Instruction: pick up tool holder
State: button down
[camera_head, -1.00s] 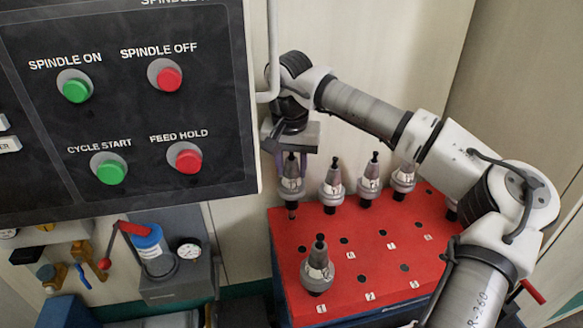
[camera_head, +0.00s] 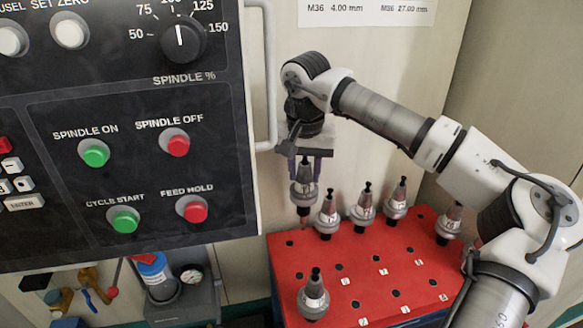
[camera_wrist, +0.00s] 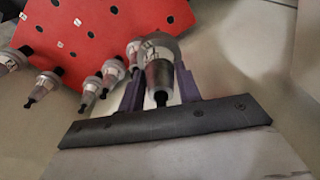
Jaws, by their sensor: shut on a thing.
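My gripper (camera_head: 304,162) is shut on a silver tool holder (camera_head: 303,196), near the back left of the red rack (camera_head: 352,262). The holder hangs upright between the two purple fingers. Its lower end is over the rack's back left corner; I cannot tell exactly how far it is clear of the hole. In the wrist view the held tool holder (camera_wrist: 160,70) sits between the fingers, with its dark knob toward the camera.
Several other tool holders stand in the rack, including one in the back row (camera_head: 327,217) close beside the held one and one at the front left (camera_head: 313,298). The machine's control panel (camera_head: 130,130) stands close on the left. A pale wall is behind.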

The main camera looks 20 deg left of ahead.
jog(key=w+d+p, duration=0.1)
jog(key=w+d, duration=0.1)
jog(key=d, duration=2.6)
jog(key=shift+w+d+r, duration=0.15)
jog(key=shift+w+d, duration=0.05)
jog(key=shift+d, duration=0.1)
jog(key=shift+s+a, duration=0.1)
